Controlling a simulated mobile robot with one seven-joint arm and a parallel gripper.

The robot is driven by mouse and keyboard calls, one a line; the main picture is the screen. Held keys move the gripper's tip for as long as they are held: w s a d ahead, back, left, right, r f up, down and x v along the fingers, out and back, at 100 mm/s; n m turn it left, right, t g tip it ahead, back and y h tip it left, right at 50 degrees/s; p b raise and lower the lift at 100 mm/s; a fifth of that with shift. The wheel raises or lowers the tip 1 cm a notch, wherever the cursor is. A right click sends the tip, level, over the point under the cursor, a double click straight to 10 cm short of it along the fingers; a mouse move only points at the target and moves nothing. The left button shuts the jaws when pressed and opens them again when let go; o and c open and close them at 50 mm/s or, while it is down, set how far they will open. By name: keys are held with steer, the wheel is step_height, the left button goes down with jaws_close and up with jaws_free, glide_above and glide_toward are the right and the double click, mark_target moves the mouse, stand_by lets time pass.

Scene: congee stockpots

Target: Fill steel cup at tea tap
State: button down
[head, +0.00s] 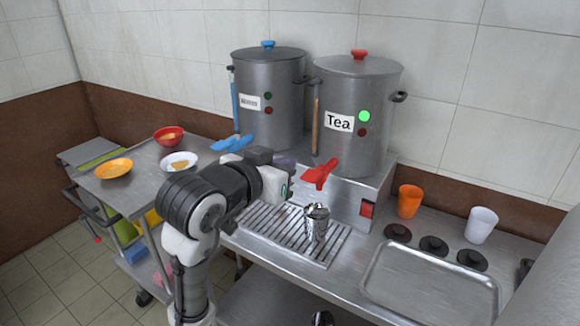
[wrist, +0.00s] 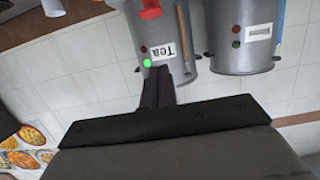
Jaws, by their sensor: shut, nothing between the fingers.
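The steel cup (head: 317,226) stands upright on the slotted drip grate, in front of and below the tea tap. What is inside it I cannot tell. The tea tap has a red lever (head: 320,174), at the foot of the grey pot labelled Tea (head: 360,95). The pot's green light is lit. In the wrist view the Tea pot (wrist: 175,28) appears upside down, with the red lever (wrist: 150,9) at the top edge. My gripper (wrist: 157,72) is shut and empty, its fingers together. In the head view it is partly hidden behind my wrist, left of the red lever and apart from the cup.
A second pot (head: 270,85) with a blue tap lever (head: 232,144) stands left. Right of the grate are an orange cup (head: 409,201), a white cup (head: 481,225), black round pieces and an empty tray (head: 430,287). A cart with bowls (head: 168,136) is at left.

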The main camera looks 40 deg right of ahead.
mark_target(315, 174)
steer(key=w+d+f+p, duration=0.3)
steer(key=d+f, duration=0.3)
steer(key=d, duration=0.1)
steer(key=shift+d, duration=0.3)
steer(key=shift+w+f, duration=0.1)
steer(key=shift+f, duration=0.05)
steer(key=shift+a+f+h+b, duration=0.1)
steer(key=shift+f+h+b, duration=0.3)
steer(key=shift+b, duration=0.7)
steer(key=shift+a+f+t+h+b, duration=0.1)
steer(key=shift+t+h+b, duration=0.4)
steer(key=shift+h+b, duration=0.6)
